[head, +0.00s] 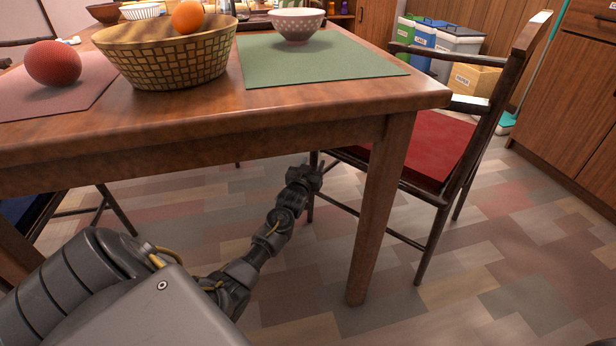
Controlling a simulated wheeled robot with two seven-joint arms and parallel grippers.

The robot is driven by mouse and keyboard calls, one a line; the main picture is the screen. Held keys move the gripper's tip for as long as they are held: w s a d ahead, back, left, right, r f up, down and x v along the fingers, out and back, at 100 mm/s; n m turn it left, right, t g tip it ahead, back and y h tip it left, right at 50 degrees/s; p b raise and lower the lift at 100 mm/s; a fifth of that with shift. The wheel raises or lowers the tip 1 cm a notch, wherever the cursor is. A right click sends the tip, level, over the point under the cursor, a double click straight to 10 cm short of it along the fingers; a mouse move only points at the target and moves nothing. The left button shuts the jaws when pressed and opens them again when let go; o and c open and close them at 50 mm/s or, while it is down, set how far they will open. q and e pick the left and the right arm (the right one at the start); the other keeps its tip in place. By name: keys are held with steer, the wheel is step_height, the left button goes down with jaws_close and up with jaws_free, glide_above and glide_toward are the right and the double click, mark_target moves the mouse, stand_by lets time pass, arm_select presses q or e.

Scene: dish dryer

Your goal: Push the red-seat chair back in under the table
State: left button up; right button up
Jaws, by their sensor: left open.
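The red-seat chair (437,143) stands at the right end of the wooden table (290,120). Its dark backrest is clear of the table, and the inner part of its seat is under the tabletop, partly hidden by the near table leg (377,215). My left gripper (314,172) is low under the table, open, close to the chair's inner legs. I cannot tell whether it touches them. My right gripper is not in view.
On the table are a wicker basket (165,55) with an orange fruit (187,17), a red ball-like object (53,63), a green placemat (310,62) and a bowl (297,24). Bins (455,48), a cardboard box (472,79) and cabinets (575,125) stand at right. Floor right of the chair is clear.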

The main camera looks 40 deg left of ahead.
arm_select(q)
steer(key=shift+w+a, duration=0.15)
steer(key=shift+w, duration=0.2)
jaws_close()
stand_by(1.3)
